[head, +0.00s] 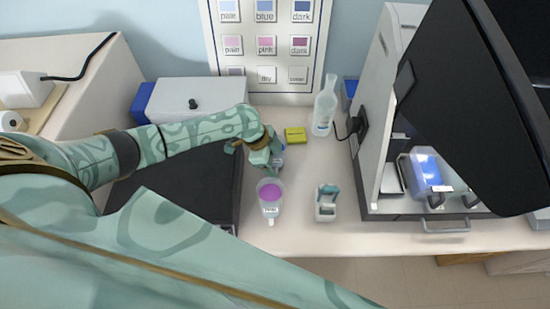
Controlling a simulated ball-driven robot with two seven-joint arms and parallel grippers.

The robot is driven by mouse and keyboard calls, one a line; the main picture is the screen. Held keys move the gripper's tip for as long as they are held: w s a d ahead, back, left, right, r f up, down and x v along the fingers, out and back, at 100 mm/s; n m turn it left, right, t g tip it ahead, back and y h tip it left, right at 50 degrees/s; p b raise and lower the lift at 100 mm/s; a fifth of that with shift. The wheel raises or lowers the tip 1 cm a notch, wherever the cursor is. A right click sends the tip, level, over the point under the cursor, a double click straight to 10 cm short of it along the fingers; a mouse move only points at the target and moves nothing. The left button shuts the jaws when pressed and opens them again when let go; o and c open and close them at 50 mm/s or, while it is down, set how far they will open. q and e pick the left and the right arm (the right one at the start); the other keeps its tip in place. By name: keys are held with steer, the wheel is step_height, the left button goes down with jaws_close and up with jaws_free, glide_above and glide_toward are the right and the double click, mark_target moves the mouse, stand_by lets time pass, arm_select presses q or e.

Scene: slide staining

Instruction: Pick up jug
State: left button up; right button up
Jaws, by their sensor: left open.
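A clear vessel with purple liquid (270,192), which looks like a jug, stands upright on the bench. It has a pale label and a small part sticking out on its near side. My left gripper (262,160) is open, just behind the purple vessel and above the bench. A second pale bluish vessel (281,156) shows partly behind the gripper. Most of it is hidden, so I cannot tell whether it is a jug or whether my fingers touch it. My right gripper is not in view.
A clear bottle (324,110) and a yellow box (295,135) stand behind. A grey-teal holder (326,202) stands to the right. A machine with a lit blue container (426,168) is at the right. The bench front is clear.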

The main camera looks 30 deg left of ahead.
arm_select(q)
steer(key=shift+s, duration=0.1)
steer(key=shift+c, duration=0.7)
steer(key=shift+r, duration=0.1)
steer(key=c, duration=1.3)
step_height(320, 180, up, 10)
steer(key=shift+p, duration=0.75)
